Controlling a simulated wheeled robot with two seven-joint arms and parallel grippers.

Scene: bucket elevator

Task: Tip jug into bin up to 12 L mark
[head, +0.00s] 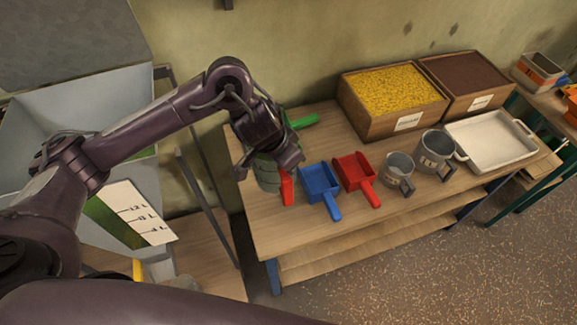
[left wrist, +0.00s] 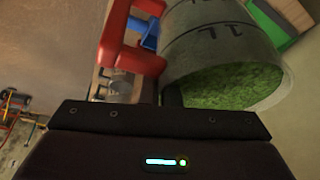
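The jug (head: 267,173) is a grey-green vessel with a red handle (head: 287,190), at the left end of the wooden table and partly hidden by my left gripper (head: 283,158). In the left wrist view the jug (left wrist: 205,45) holds green granules and shows a 1L mark. Its red handle (left wrist: 140,58) is close in front of the gripper. The fingertips are mostly hidden, so I cannot tell if they grip the handle. The bin (head: 110,95) is a large grey hopper at left, with a white scale (head: 150,215) beside a green-filled strip. My right gripper is out of view.
Metal mugs (head: 435,150), a white tray (head: 490,140) and a crate of yellow granules (head: 390,118) stand further right. Posts (head: 210,205) stand between bin and table.

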